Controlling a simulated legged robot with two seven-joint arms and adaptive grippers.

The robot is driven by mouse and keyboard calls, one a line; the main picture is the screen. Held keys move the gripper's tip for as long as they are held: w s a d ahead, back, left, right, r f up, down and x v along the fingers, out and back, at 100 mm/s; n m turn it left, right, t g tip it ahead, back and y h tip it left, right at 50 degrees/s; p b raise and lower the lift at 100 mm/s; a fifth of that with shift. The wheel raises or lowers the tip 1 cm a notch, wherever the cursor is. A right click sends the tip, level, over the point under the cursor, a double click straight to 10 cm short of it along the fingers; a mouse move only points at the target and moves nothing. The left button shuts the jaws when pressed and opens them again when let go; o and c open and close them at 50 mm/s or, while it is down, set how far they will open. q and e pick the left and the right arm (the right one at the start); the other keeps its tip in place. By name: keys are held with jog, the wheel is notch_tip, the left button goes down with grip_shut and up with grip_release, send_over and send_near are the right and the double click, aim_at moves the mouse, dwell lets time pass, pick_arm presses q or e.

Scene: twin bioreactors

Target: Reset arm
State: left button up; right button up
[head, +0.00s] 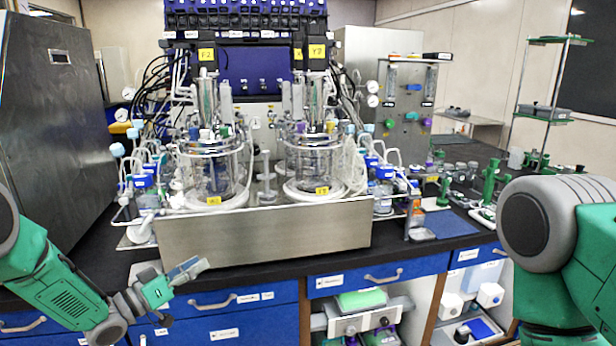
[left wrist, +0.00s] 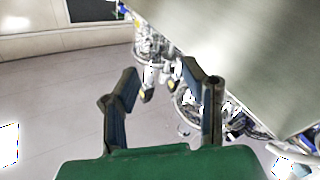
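My left gripper (head: 187,272) comes in from the lower left in the head view. It is in front of the blue drawers, near the front edge of the bench and the lower left corner of the steel trough (head: 265,237). In the left wrist view its two fingers (left wrist: 159,70) stand apart with nothing between them, so it is open and empty. My right arm shows at the right edge of the head view, bent, with its gripper out of the frame.
Two glass bioreactor vessels, the left one (head: 212,165) and the right one (head: 313,158), stand behind the trough amid tubing and bottles. A steel cabinet (head: 52,120) stands at the left. A blue mat (head: 450,224) and green-topped items lie at the right of the black bench.

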pick_arm(q)
jog(key=s+d+f+n+g+y+b, duration=0.2)
jog(key=s+f+g+y, duration=0.15)
jog(key=s+f, duration=0.8)
jog(key=s+d+f+n+g+y+b, duration=0.1)
jog(key=s+f+n+g+y+b, duration=0.3)
jog(key=s+f, duration=0.75)
jog(key=s+a+f+m+g+y, duration=0.1)
jog(key=s+a+f+g+y, duration=0.1)
jog(key=s, duration=0.9)
jog(key=s+a+f+m+g+y, duration=0.1)
jog(key=s+a+f+g+y, duration=0.2)
jog(key=s, duration=0.9)
jog(key=shift+s+a+f+m+g+y, duration=0.15)
jog(key=shift+f+m+g+y, duration=0.2)
jog(key=shift+g, duration=0.2)
